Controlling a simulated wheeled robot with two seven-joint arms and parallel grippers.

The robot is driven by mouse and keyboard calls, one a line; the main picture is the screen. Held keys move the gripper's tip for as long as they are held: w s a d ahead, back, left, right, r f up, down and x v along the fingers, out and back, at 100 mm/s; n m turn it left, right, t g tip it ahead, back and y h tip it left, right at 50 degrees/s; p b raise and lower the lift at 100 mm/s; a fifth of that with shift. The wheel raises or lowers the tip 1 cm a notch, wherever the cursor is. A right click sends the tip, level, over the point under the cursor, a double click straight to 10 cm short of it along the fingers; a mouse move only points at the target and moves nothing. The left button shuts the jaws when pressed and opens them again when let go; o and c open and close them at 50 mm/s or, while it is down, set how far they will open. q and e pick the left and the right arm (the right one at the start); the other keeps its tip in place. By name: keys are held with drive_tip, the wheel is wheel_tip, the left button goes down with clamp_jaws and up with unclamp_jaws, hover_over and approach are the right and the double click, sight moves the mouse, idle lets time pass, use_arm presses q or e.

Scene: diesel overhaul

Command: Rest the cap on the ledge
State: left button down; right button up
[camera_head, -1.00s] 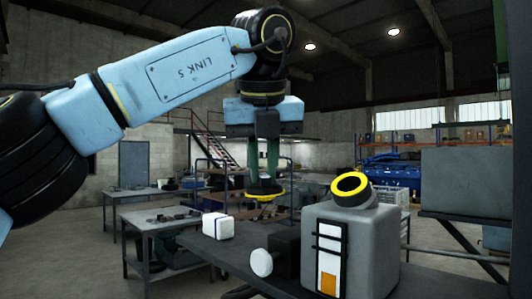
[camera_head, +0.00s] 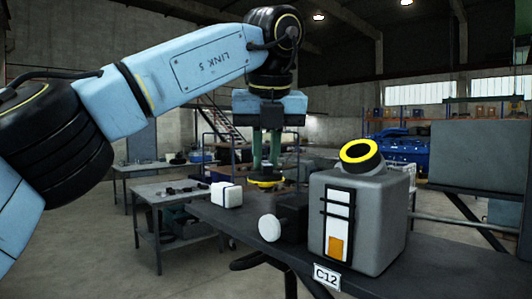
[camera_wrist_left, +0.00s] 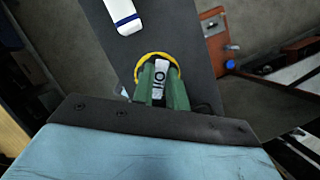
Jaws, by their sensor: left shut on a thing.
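My left gripper (camera_head: 267,168) is shut on the cap (camera_head: 265,184), a dark disc with a yellow rim. In the left wrist view the gripper's green fingers (camera_wrist_left: 160,88) grip the cap (camera_wrist_left: 143,62), and a tag reading "OIL" shows between them. The ledge (camera_head: 242,222) is the dark flat surface beside the grey tank (camera_head: 370,228). The cap is over or just behind this ledge; I cannot tell whether it touches. The tank's angled filler neck (camera_head: 361,152) has a yellow ring. My right gripper is not in view.
A white block (camera_head: 226,194) stands on the ledge left of the cap. A white round knob (camera_head: 270,227) on a dark fitting sticks out beside the tank. A "C12" plate (camera_head: 326,277) is on the ledge's front edge. Worktables (camera_head: 178,192) stand behind at left.

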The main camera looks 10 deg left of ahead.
sight(266, 181)
use_arm(q)
drive_tip(key=shift+f+b, duration=2.1)
drive_tip(key=shift+f, duration=0.4)
drive_tip(key=c, duration=1.3)
unclamp_jaws()
drive_tip(key=shift+r, duration=0.1)
drive_tip(key=p+v, duration=0.4)
drive_tip(key=v, duration=0.9)
drive_tip(key=shift+s+a+r, duration=0.1)
drive_tip(key=shift+r, duration=0.05)
